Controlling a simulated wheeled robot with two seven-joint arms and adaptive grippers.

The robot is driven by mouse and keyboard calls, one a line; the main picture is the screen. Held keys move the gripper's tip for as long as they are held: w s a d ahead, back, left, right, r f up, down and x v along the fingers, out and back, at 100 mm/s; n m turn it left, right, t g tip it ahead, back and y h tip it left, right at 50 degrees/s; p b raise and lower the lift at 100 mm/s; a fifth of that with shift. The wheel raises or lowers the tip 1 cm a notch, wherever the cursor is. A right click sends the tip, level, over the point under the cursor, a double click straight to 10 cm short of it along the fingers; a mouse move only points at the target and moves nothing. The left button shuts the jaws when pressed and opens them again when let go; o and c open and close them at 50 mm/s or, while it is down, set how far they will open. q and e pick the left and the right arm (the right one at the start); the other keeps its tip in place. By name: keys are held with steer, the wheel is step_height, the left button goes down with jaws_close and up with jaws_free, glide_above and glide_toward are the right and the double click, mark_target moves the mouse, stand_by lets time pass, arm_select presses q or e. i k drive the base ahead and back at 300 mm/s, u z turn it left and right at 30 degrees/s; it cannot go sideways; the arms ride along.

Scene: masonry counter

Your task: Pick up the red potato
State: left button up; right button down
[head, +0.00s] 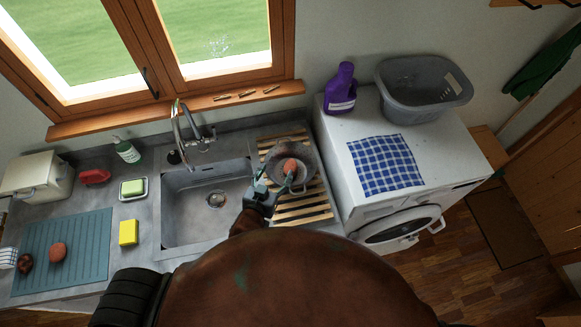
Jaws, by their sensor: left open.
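A reddish, rounded thing that looks like the red potato (290,166) lies in a grey round bowl (306,158) on the slatted wooden rack (300,211) right of the sink. My left gripper (276,184) is open at the near left rim of the bowl, its fingers pointing toward the reddish thing. I cannot tell whether a finger touches it. Two more rounded things lie on the blue mat at the far left: a reddish-brown one (58,252) and a darker one (26,262). My right gripper is not in view.
The sink (206,200) with its tall tap (190,135) lies left of the rack. A white washing machine (440,150) stands right, bearing a purple bottle (341,88), a grey basket (424,88) and a checked cloth (385,164). A yellow sponge (128,232) lies left of the sink.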

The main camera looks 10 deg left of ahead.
mark_target(24, 263)
steer(key=k, duration=1.5)
